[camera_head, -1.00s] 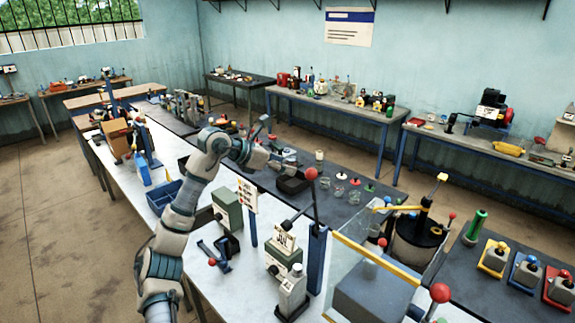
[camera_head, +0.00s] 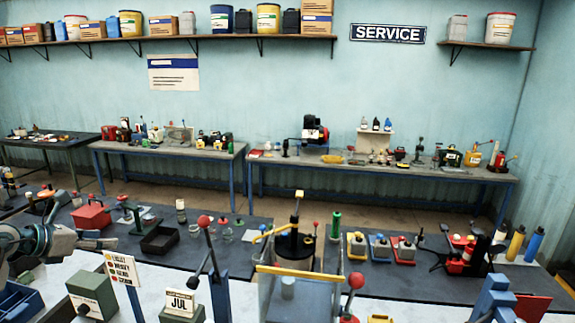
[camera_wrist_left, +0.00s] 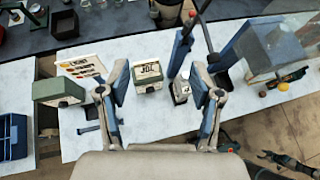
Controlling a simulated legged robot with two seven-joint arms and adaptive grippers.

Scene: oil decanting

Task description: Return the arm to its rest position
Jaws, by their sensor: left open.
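My left gripper (camera_head: 104,243) is at the left edge of the head view, above the front bench, with its arm coming in from the left. In the left wrist view, its two blue and grey fingers (camera_wrist_left: 158,78) stand wide apart with nothing held between them. Beyond the fingers in that view are the JUL calendar block (camera_wrist_left: 148,76) and a small grey labelled device (camera_wrist_left: 180,92), both apart from the gripper. The JUL block also shows in the head view (camera_head: 180,304).
A red box (camera_head: 91,217) and a black tray (camera_head: 160,240) lie near the gripper. Red-knobbed levers (camera_head: 204,222) and a clear-walled machine (camera_head: 297,275) stand upright to the right. A blue bin (camera_head: 18,302) is at lower left. Bare white bench shows between things.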

